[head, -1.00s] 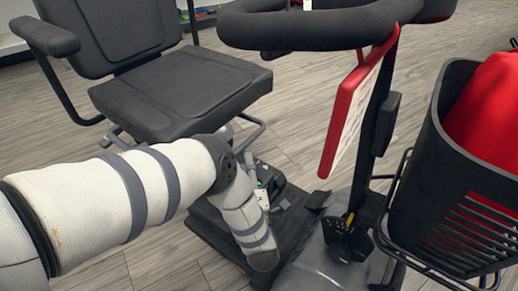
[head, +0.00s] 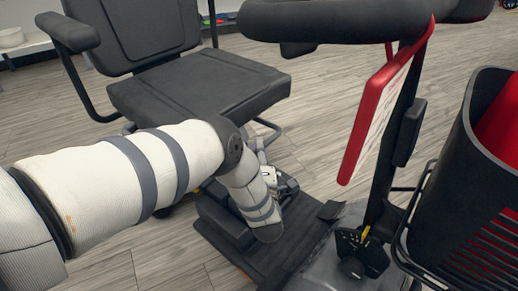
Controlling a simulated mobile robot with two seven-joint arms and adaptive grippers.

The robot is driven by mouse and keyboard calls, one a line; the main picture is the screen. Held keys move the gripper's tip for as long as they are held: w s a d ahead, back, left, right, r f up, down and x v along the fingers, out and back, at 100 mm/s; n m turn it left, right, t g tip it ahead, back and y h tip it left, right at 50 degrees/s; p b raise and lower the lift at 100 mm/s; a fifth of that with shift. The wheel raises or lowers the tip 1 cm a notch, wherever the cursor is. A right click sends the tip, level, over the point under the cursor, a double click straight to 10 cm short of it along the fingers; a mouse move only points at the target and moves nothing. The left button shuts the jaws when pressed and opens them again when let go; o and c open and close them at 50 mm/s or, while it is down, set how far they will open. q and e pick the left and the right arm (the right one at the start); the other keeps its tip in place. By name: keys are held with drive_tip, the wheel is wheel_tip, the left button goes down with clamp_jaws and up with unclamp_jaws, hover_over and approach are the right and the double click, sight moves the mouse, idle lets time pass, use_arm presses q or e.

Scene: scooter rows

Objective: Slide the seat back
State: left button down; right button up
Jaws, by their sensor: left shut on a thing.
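The dark grey padded seat (head: 199,85) of the scooter is at the upper left, with its backrest (head: 143,35) behind it and an armrest (head: 68,30) at its left. My left arm comes in from the left, bends in front of the seat and points down over the footboard. My left gripper (head: 268,176) is small and mostly hidden behind my forearm, below the seat's front right corner. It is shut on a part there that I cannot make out. A grey metal bar (head: 267,130) shows under the seat's edge. My right gripper is not in view.
The steering column with its dark handlebar (head: 330,22) and a red-edged panel (head: 383,105) stands right of my arm. A black basket (head: 452,165) with something red in it is at the right. The black footboard (head: 268,258) lies below.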

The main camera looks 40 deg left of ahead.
use_arm(q)
drive_tip(key=a, duration=1)
drive_tip(key=shift+w+a, duration=0.15)
drive_tip(key=shift+a, duration=0.1)
drive_tip(key=shift+r, duration=0.1)
drive_tip(key=c, duration=1.6)
unclamp_jaws()
drive_tip(key=shift+a, duration=0.1)
drive_tip(key=shift+o, duration=0.2)
drive_tip(key=v, duration=1.2)
